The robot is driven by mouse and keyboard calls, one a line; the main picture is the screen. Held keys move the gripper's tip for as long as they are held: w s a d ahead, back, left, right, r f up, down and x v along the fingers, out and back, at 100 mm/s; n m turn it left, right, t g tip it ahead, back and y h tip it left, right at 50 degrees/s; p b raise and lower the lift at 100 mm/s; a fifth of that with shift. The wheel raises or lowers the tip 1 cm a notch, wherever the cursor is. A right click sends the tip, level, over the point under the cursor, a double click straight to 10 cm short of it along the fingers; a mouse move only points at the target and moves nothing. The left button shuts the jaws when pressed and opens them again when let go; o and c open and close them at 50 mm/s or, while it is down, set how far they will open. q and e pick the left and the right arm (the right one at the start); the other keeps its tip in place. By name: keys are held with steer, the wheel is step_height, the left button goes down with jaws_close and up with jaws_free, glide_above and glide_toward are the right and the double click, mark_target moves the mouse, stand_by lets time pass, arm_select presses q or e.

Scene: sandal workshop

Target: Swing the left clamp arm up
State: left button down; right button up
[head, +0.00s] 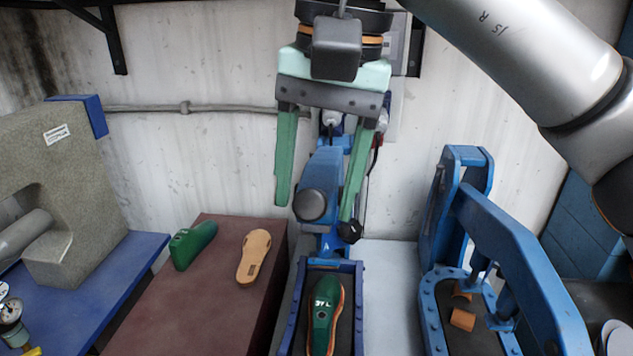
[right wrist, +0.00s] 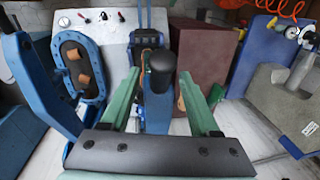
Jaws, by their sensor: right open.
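The left clamp arm (head: 325,172) is blue and stands up behind the left station, clear of the tray below it. It carries a grey round part and a black knob (head: 350,232). My right gripper (head: 314,212), with green fingers, points down and is open. Its fingers are on either side of the clamp arm. The right wrist view also shows the clamp arm (right wrist: 158,112) between the fingers, with a black knob on top; I cannot tell if they touch it. A green last (head: 325,302) lies on a sole in the left station's tray (head: 357,290). My left gripper is out of view.
A maroon block (head: 175,295) holds a green last (head: 193,243) and a tan sole (head: 253,257). A stone-coloured machine (head: 60,170) stands at left. The wall is close behind.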

steer(key=shift+r, duration=0.1)
step_height(320, 180, up, 12)
steer(key=d, duration=0.1)
steer(key=shift+s+d, duration=0.2)
steer(key=shift+d, duration=0.15)
stand_by(0.5)
steer(key=shift+r, duration=0.1)
steer(key=shift+c, duration=0.2)
